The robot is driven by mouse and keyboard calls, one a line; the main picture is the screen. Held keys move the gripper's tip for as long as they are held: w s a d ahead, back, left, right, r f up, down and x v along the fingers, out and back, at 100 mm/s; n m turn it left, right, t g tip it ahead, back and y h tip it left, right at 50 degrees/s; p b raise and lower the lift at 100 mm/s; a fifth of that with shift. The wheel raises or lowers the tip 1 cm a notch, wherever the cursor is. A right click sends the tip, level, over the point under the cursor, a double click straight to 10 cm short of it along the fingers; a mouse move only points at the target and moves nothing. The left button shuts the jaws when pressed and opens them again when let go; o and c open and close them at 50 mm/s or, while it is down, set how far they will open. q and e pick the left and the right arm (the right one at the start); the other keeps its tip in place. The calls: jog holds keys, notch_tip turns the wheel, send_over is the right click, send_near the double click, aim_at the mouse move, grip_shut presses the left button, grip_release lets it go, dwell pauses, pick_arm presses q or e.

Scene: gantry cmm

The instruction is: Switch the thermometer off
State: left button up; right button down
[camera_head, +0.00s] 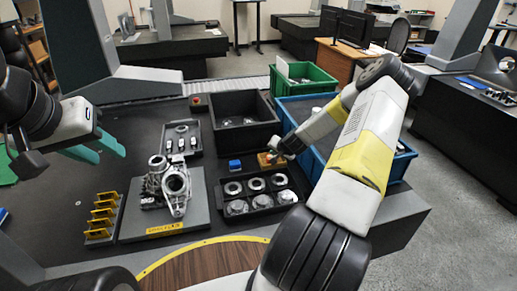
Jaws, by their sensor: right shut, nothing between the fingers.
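A small orange device (265,161), which may be the thermometer, lies on the dark table just behind the tray of rings. Its switch is too small to make out. My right gripper (273,155) is at the device's right end, shut and empty; I cannot tell whether it touches it. My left gripper (101,149) is at the left, above the table, with its green fingers spread apart and nothing between them.
A small blue block (235,165) lies left of the orange device. A black tray (262,203) holds several metal rings. A metal casting (175,190) stands on a grey plate. A black bin (243,108), a blue crate (404,156) and a green crate (326,85) stand behind.

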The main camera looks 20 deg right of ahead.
jog(key=shift+f, duration=0.1)
dwell(0.6)
jog(key=shift+f, duration=0.35)
jog(key=shift+f, duration=0.2)
dwell(0.3)
jog(key=shift+r, duration=0.65)
jog(key=shift+r, duration=3)
